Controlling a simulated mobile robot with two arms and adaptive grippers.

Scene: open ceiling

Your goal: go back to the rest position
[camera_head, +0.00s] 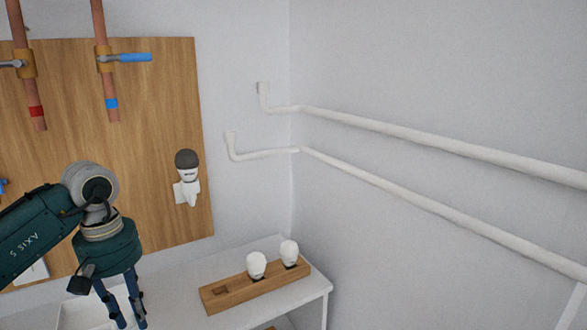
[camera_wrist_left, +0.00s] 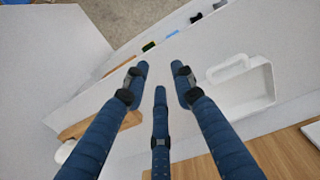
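My left gripper (camera_head: 128,320) hangs at the lower left of the head view, fingers pointing down over the white table (camera_head: 283,245). In the left wrist view my left gripper (camera_wrist_left: 160,78) shows three blue fingers spread apart with nothing between them. It is open and empty. My right gripper is in neither view.
A wooden rack (camera_head: 230,297) with two white bulbs (camera_head: 257,265) stands on the table, right of my gripper. A white tray (camera_wrist_left: 268,85) lies nearby. A wooden wall board (camera_head: 150,185) carries copper pipes and a dark-topped lamp (camera_head: 187,162). White pipes (camera_head: 420,142) line the right wall.

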